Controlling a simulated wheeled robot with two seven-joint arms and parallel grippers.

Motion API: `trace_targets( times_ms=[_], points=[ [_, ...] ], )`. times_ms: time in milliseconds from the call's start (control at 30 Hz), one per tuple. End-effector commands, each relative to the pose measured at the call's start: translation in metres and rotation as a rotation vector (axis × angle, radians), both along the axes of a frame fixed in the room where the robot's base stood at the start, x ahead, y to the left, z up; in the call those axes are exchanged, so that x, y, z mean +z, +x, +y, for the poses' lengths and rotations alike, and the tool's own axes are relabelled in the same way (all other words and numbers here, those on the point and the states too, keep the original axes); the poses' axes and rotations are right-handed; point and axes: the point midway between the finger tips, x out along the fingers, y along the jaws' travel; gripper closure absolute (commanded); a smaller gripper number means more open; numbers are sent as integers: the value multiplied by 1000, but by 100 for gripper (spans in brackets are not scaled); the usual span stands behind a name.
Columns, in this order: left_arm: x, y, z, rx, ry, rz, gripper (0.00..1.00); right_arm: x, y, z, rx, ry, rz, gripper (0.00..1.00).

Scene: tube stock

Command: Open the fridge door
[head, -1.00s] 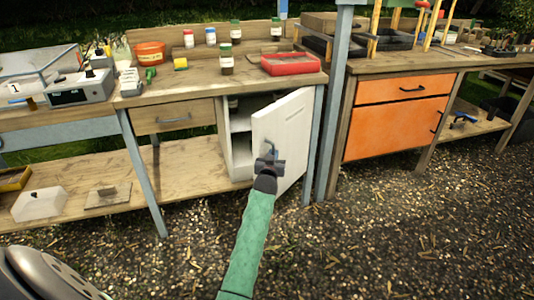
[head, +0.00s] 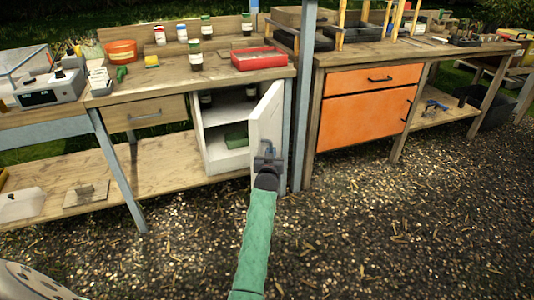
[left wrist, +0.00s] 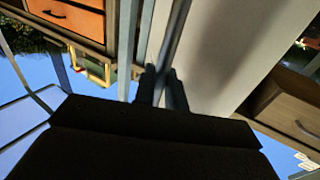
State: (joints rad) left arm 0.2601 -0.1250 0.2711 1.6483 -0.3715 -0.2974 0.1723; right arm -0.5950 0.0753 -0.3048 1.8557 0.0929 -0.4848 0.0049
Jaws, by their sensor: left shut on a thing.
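The white fridge (head: 218,146) stands under the wooden bench, and its door (head: 267,118) is swung well open to the right. Inside, a shelf with dark jars (head: 206,98) and a green box (head: 237,139) show. My left gripper (head: 267,158) is shut on the door handle (head: 269,148) at the door's free edge. In the left wrist view the door (left wrist: 222,55) is a pale panel, and the fingers (left wrist: 163,88) close around the handle bar (left wrist: 177,35). My right gripper is not in view.
A blue-grey post (head: 302,100) stands just right of the open door. An orange cabinet (head: 366,105) is farther right. A red tray (head: 265,58) and several jars sit on the bench top (head: 180,75). The gravel in front is clear.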

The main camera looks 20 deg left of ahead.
Motion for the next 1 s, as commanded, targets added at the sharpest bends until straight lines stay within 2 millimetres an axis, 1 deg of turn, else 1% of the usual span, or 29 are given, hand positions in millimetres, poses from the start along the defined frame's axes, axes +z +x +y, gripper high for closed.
trace_targets(
  times_ms=[167,467,500,533,1000],
  points=[
    [1,1,-3,0,0,0,100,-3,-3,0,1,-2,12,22],
    [0,1,-3,0,-1,0,100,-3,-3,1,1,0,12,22],
    [0,1,-3,0,-1,0,86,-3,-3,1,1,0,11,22],
    [0,1,-3,-1,-1,0,83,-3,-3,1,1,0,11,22],
    [1,1,-2,-1,-1,1,83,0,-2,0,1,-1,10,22]
  ],
)
